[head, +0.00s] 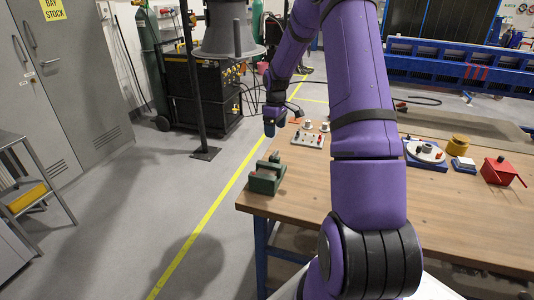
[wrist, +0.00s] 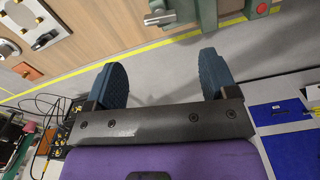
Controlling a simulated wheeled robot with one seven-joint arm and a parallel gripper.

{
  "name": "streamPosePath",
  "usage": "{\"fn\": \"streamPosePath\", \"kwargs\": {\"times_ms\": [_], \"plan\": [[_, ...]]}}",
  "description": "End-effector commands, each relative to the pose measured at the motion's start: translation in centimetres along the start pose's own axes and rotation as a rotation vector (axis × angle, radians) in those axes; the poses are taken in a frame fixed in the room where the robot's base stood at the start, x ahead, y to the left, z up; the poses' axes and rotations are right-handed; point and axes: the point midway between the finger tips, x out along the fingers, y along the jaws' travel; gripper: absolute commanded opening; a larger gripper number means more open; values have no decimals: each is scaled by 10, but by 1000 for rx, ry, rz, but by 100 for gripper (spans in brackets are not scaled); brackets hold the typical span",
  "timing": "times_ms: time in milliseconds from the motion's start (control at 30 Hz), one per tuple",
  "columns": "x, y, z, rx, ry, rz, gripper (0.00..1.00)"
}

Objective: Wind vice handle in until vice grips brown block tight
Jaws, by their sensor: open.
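The green vice (head: 266,180) sits on the near left corner of the wooden bench in the head view. Part of its green body (wrist: 208,12) shows at the top edge of the wrist view, with a red round end (wrist: 262,8) to its right and a pale metal piece to its left. I cannot clearly make out the brown block or the whole handle. My gripper (head: 271,122) hangs beyond the vice, near the bench's left edge, apart from it. In the wrist view my gripper (wrist: 163,78) is open, with only floor between its fingers.
An orange-brown plate (wrist: 27,71) lies near the bench edge. Open floor lies left of the bench.

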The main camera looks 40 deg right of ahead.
Motion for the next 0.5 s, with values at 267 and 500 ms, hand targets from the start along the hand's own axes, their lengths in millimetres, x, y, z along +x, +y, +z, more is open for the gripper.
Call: {"fn": "streamPosePath", "kwargs": {"times_ms": [267, 500], "plan": [[34, -1, 0, -3, -3, -4, 79], [76, -1, 0, -2, -3, -3, 79]]}}
